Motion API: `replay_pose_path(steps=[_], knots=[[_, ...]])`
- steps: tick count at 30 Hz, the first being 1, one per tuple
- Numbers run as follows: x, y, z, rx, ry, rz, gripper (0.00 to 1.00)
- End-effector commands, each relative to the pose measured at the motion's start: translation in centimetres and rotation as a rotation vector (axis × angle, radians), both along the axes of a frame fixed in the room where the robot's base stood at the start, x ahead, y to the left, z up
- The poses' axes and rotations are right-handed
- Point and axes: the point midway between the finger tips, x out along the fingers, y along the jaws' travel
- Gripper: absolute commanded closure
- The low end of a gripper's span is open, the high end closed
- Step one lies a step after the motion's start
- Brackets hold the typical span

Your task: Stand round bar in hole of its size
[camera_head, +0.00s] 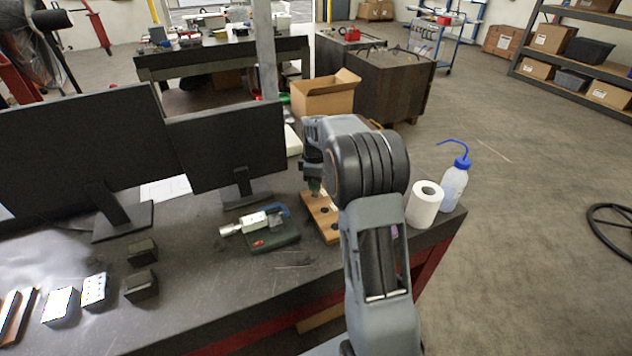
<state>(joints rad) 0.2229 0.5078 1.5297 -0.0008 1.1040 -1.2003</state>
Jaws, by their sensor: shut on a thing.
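A wooden board with dark round holes (318,218) lies on the dark bench, partly hidden behind my arm. My gripper (314,187) is over the far left end of this board, pointing down. It is small in the view and partly hidden by my own wrist. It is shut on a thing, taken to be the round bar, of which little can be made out. I cannot tell whether the bar is above a hole, touching the board or inside a hole.
A paper roll (424,204) and a blue-capped bottle (454,185) stand to the right. A caliper-like tool on a green case (273,236) lies left of the board. Two monitors (228,145) stand behind. Dark blocks (141,285) and light blocks (95,291) sit front left.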

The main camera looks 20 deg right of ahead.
Motion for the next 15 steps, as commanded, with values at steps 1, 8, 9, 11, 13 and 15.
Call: replay_pose_path(steps=[1,8,9,11,13,15], knots=[[0.01,-0.01,-0.12,0.0,0.0,0.0,1.0],[0.01,-0.01,-0.46,0.0,0.0,0.0,1.0],[0.01,-0.01,-0.52,0.0,0.0,0.0,1.0],[0.01,-0.01,-0.61,0.0,0.0,0.0,1.0],[0.01,-0.01,-0.72,0.0,0.0,0.0,1.0],[0.01,-0.01,-0.82,0.0,0.0,0.0,1.0]])
